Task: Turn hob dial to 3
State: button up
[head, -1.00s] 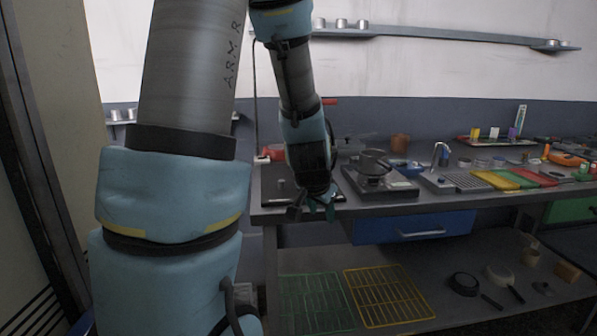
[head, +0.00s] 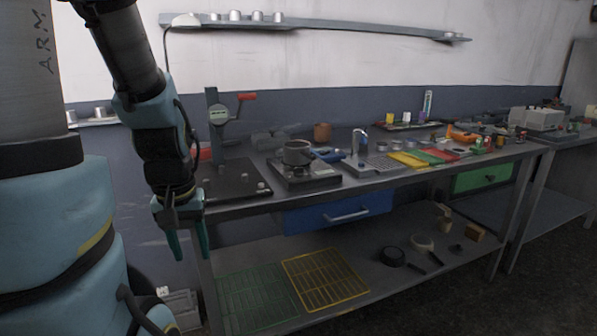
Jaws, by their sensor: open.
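The hob (head: 318,180) is a low dark unit on the workbench. A dark pot (head: 297,153) stands on it. A hob dial is too small to make out, and no number can be read. My gripper (head: 191,250) points down with its two teal fingers apart and empty. In the picture it is at the bench's left front corner, left of the hob and well apart from it.
A black plate (head: 228,182) with small grey knobs lies left of the hob, near a stand with a red handle (head: 246,97). A sink tap (head: 357,138) and coloured boards (head: 436,156) are to the right. Green (head: 257,297) and yellow (head: 325,280) racks lie on the lower shelf.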

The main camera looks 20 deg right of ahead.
aim_at(297, 172)
jog(key=i+l, duration=0.1)
jog(key=l, duration=1.45)
jog(key=l+u, duration=0.25)
jog(key=u, duration=0.15)
jog(key=l+u, duration=0.2)
jog(key=u, duration=0.25)
jog(key=l+u, duration=0.25)
jog(key=u, duration=0.15)
